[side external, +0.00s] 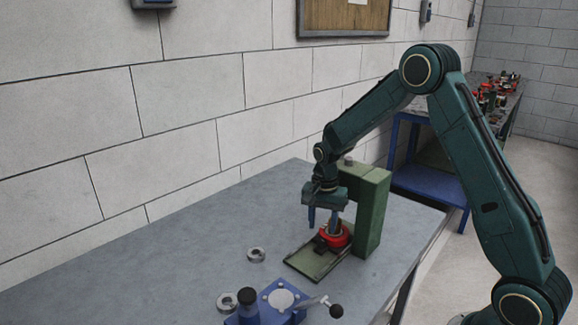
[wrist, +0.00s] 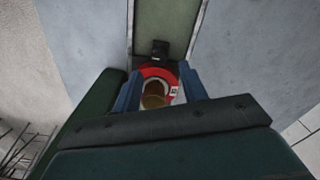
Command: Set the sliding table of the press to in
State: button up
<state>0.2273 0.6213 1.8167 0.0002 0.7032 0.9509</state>
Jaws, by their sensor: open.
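The green press (side external: 373,205) stands on the grey bench, its upright at the right and its arm reaching left. A flat green track (side external: 308,265) with raised edges runs out from its foot; it also shows in the wrist view (wrist: 166,20). A red round part (side external: 338,240) sits at the press end of the track, with a small black block (wrist: 160,48) on its outer side. I cannot tell how much of this is the sliding table. My gripper (side external: 323,222) is open, pointing down above the red part. In the wrist view the red part (wrist: 152,71) and a brownish cylinder (wrist: 153,101) show between its blue fingers.
A blue fixture (side external: 265,305) with a black-knobbed lever (side external: 335,311) stands at the front. Two metal rings (side external: 256,254) (side external: 228,301) lie left of the track. The bench (side external: 150,280) is clear at the left. A blue-framed table (side external: 430,185) stands behind.

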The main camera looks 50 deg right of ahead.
aim_at(321, 241)
notch_tip(321, 241, up, 9)
dwell(0.4)
jog(key=shift+f, duration=0.1)
jog(key=shift+c, duration=1.4)
jog(key=s+a+f+t+h, duration=0.1)
jog(key=s+a+h, duration=0.1)
jog(key=a+h, duration=0.2)
jog(key=shift+s+a+t, duration=0.2)
jog(key=shift+a+t, duration=0.2)
jog(key=shift+a, duration=0.45)
jog(key=shift+f, duration=0.15)
jog(key=shift+x, duration=6.8)
jog(key=shift+d, duration=0.15)
